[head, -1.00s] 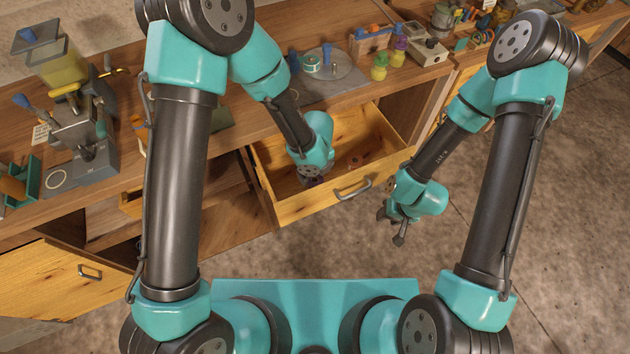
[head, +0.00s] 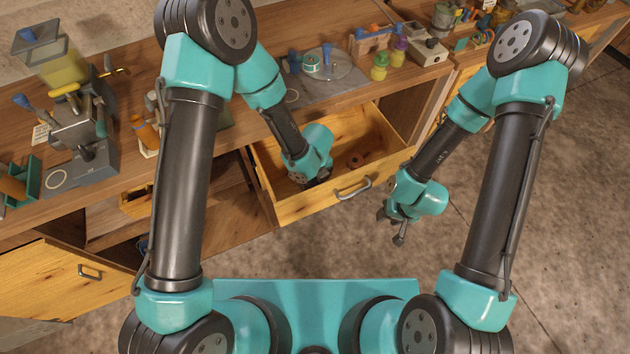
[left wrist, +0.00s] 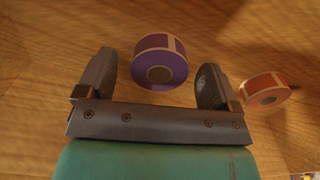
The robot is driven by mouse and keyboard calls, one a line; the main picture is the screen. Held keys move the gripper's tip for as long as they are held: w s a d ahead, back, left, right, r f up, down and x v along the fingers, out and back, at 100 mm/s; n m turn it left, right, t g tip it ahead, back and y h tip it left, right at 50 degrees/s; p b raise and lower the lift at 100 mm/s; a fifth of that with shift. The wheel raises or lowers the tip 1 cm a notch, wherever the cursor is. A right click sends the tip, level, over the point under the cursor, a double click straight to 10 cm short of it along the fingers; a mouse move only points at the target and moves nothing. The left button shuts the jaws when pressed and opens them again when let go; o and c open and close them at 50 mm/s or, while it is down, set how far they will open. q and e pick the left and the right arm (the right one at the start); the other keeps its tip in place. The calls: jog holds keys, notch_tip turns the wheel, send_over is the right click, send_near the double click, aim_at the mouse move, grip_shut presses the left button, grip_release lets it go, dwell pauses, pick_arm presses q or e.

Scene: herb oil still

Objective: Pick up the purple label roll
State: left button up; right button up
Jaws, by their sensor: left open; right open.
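The purple label roll (left wrist: 160,61) lies in the open wooden drawer, with a pale label strip on its rim and a dark core hole. In the left wrist view it sits ahead of and between the fingers of my left gripper (left wrist: 156,66), nearer the middle, with a visible gap on each side. That gripper is open and down inside the drawer. In the head view my left wrist largely hides the purple roll. My right gripper (head: 391,226) is open and empty, outside the drawer to its right, above the floor.
An orange-red label roll (left wrist: 265,90) lies just outside the right finger in the left wrist view. The drawer (head: 290,211) has a metal front handle (head: 354,188). Its walls surround my left gripper. The bench above holds a round plate (head: 340,70) and bottles (head: 379,67).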

pick_arm(q)
jog(key=shift+f, duration=0.45)
jog(key=shift+c, duration=0.2)
jog(key=c, duration=1)
jog(key=shift+o, duration=0.2)
jog(key=shift+r, duration=0.1)
notch_tip(320, 180, up, 10)
dwell(0.8)
